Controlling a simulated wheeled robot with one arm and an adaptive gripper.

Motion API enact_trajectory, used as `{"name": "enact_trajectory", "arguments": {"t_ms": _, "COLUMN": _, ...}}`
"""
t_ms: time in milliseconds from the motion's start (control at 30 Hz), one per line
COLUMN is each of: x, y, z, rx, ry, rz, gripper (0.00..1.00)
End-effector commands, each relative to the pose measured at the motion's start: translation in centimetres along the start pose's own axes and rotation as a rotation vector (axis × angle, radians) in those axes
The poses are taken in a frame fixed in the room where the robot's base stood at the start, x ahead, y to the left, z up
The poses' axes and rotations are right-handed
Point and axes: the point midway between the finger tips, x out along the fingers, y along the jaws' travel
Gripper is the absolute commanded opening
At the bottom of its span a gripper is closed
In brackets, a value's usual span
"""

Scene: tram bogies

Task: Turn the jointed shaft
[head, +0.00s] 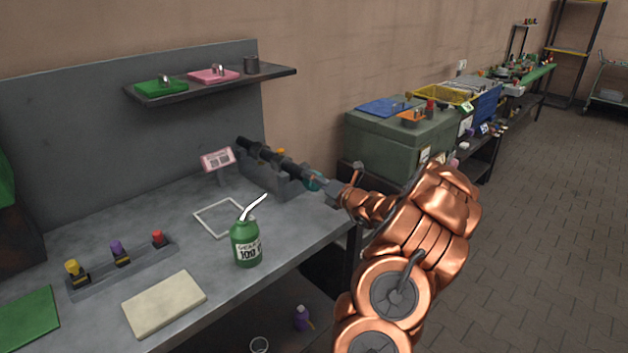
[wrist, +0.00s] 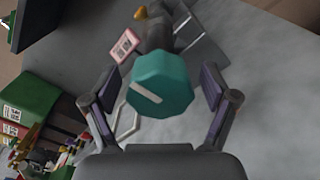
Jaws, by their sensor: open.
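The jointed shaft (head: 270,158) is a dark, segmented rod lying along a grey cradle (head: 283,184) at the back right of the bench. Its near end is a teal faceted knob (head: 313,180) with a pale line across its face; in the wrist view the knob (wrist: 160,84) fills the middle and hides most of the shaft behind it. My gripper (wrist: 160,92) is open, with one finger on each side of the knob. Gaps show between both fingers and the knob. In the head view my gripper (head: 335,187) is just in front of the knob, partly hidden by my arm.
A green bottle (head: 246,243) with a white spout stands near the bench's front edge. A pink-and-white label (head: 217,160) stands beside the shaft. A white frame (head: 222,218), a cream pad (head: 164,303) and a rack of coloured knobs (head: 124,266) lie leftward. A shelf (head: 212,84) hangs above.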

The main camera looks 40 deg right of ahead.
Motion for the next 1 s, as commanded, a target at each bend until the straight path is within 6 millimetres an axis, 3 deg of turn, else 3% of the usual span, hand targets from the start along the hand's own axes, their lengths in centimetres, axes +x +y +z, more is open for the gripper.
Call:
{"name": "enact_trajectory", "arguments": {"t_ms": 200, "x": 0.01, "y": 0.01, "z": -0.03, "rx": 0.0, "ry": 0.0, "rz": 0.0, "gripper": 0.83}}
{"name": "enact_trajectory", "arguments": {"t_ms": 767, "x": 0.01, "y": 0.02, "z": -0.07, "rx": 0.001, "ry": 0.001, "rz": 0.001, "gripper": 0.25}}
{"name": "enact_trajectory", "arguments": {"t_ms": 1000, "x": 0.05, "y": 0.11, "z": -0.17, "rx": -0.011, "ry": 0.002, "rz": 0.003, "gripper": 0.25}}
